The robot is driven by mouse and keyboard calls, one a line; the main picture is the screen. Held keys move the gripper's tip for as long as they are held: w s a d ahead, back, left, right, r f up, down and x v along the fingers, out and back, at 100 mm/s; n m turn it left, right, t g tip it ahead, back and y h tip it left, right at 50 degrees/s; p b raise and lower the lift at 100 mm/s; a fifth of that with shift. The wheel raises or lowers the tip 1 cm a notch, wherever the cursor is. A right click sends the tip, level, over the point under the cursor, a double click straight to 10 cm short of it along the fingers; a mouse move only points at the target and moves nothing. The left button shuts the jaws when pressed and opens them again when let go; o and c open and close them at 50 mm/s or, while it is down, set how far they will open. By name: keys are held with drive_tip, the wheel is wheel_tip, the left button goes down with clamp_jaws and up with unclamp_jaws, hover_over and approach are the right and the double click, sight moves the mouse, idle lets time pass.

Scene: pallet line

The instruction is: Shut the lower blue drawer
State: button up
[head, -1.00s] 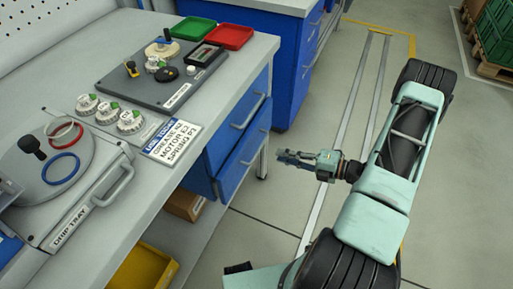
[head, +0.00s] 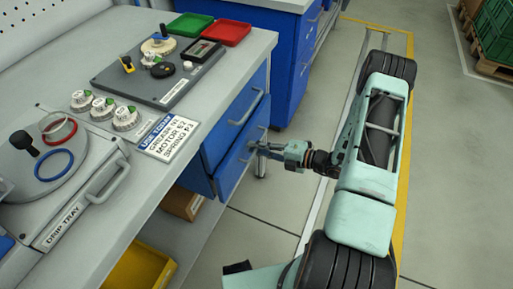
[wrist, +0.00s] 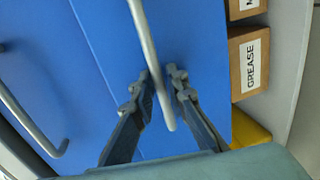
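The lower blue drawer (head: 232,172) is under the bench top, below the upper blue drawer (head: 233,122). Its front seems to stand out a little from the upper one, but how far is hard to tell. My gripper (head: 256,149) is at the front of the lower drawer, at its handle. In the wrist view, the grey bar handle (wrist: 145,35) passes between the two fingers of my gripper (wrist: 164,80). The fingers are apart, one on each side of the bar, with no clear grip on it.
The bench top (head: 225,75) above holds a drip tray (head: 70,215), a label card and a grey board with parts. A yellow bin (head: 140,268) and cardboard boxes (wrist: 248,62) sit on the shelf below.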

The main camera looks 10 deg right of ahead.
clamp_jaws()
drive_tip(key=shift+r+x, duration=0.25)
drive_tip(key=shift+x, duration=1)
drive_tip(key=shift+o, duration=0.9)
unclamp_jaws()
drive_tip(key=shift+w+a, duration=0.1)
drive_tip(key=shift+a, duration=0.05)
drive_tip(key=v, duration=1.2)
